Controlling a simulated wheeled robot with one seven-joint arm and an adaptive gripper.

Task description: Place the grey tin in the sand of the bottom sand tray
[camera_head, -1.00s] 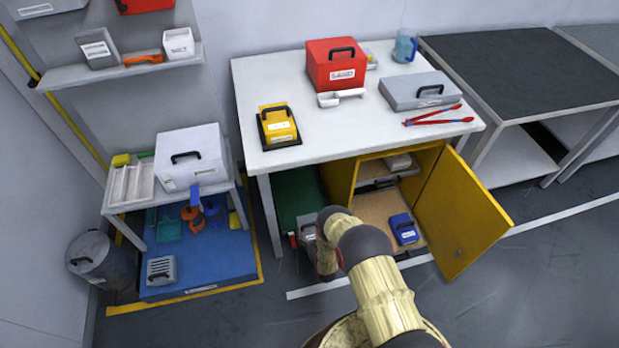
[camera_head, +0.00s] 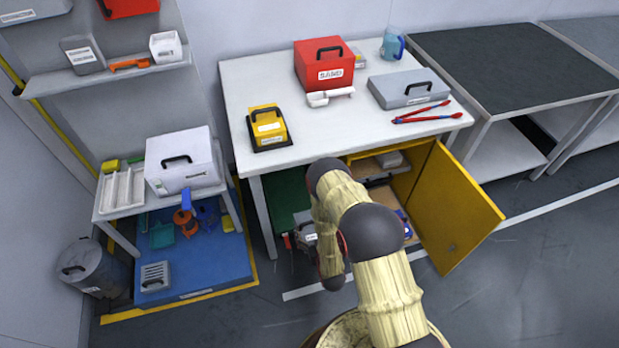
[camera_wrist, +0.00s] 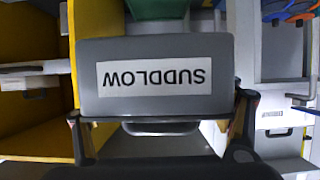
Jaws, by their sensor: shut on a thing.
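My gripper (camera_wrist: 160,108) is shut on the grey tin (camera_wrist: 155,55), with a finger at each side of it near its handle. The tin fills the middle of the wrist view; its white label reads upside down there. In the head view the tin (camera_head: 304,224) shows partly at the left of my arm, in front of the cabinet and below table height. The yellow cabinet (camera_head: 448,205) stands under the table with its door open to the right. A blue tin (camera_head: 404,222) shows partly low inside it.
The white table (camera_head: 350,130) above holds a red SAND box (camera_head: 323,66), a yellow case (camera_head: 268,127), a flat grey case (camera_head: 408,88) and red tongs (camera_head: 421,112). A green surface (camera_head: 288,195) lies left of the cabinet. Floor right of the door is clear.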

